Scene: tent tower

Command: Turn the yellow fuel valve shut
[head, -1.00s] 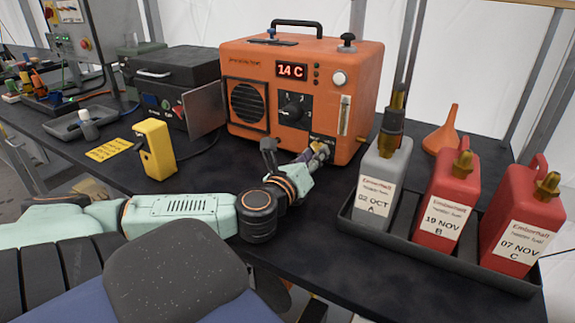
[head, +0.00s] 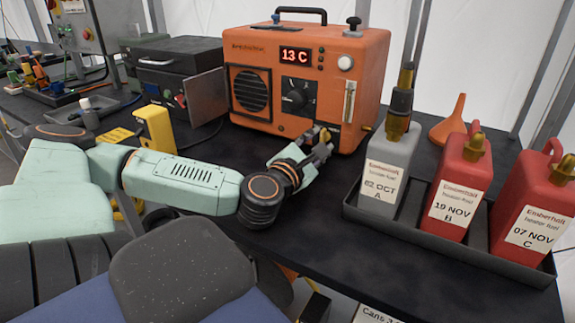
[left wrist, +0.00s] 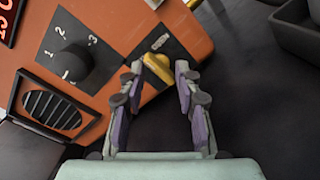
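The orange heater (head: 300,55) stands at the back of the dark table, its display reading 13 C. The yellow fuel valve (left wrist: 157,68) is low on the heater's front, on a dark plate. In the left wrist view its handle is slanted and lies between the tips of my left gripper (left wrist: 158,76). The fingers, with purple pads, are apart; I cannot tell whether the left-hand tip touches the handle. In the head view my left gripper (head: 320,145) is at the heater's lower right front and mostly hides the valve. My right gripper is not in view.
A dark tray (head: 455,240) with a grey can (head: 388,165) and two red cans stands at right. An orange funnel (head: 450,122) is behind it. A yellow object (head: 157,128) and a dark case (head: 183,75) are at left. The table's front middle is clear.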

